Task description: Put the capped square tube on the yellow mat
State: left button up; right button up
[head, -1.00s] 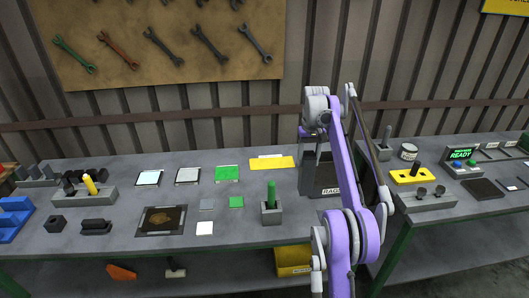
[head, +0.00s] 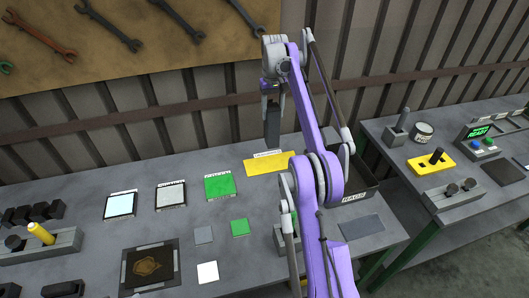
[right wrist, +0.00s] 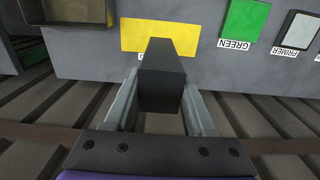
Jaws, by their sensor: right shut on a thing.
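The square tube (head: 272,128) is dark grey and hangs roughly upright from my right gripper (head: 269,92) in the head view. Its lower end shows in front of the back part of the yellow mat (head: 270,166); I cannot tell whether they touch. In the right wrist view, both fingers of the gripper (right wrist: 167,100) are shut on the sides of the tube (right wrist: 162,62), and the yellow mat (right wrist: 135,34) lies beyond it. I cannot make out the cap as a separate part. My left gripper is not in view.
A green mat (head: 219,187) and a dark rags bin (head: 365,190) flank the yellow mat. A white-grey mat (head: 171,195) and a pale blue mat (head: 121,205) lie further left. My right arm hides part of the bench, including most of a grey holder (head: 281,242).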

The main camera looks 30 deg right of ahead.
aim_at(273, 134)
jog(key=f, duration=0.2)
jog(key=f+b, duration=0.1)
jog(key=f, duration=0.1)
jog(key=s+f+b, duration=0.1)
jog(key=shift+f, duration=0.4)
jog(key=f, duration=0.4)
jog(key=shift+w+b, duration=0.3)
jog(key=shift+b, duration=0.1)
jog(key=shift+s+r, duration=0.1)
jog(key=shift+s, duration=0.05)
jog(key=o, duration=1.1)
jog(key=shift+w+f, duration=0.2)
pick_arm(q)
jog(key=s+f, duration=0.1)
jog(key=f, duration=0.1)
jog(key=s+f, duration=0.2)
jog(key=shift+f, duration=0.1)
pick_arm(e)
jog(key=shift+o, duration=1.3)
jog(key=shift+s, duration=0.15)
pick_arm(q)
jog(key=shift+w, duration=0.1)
pick_arm(e)
jog(key=shift+r, duration=0.1)
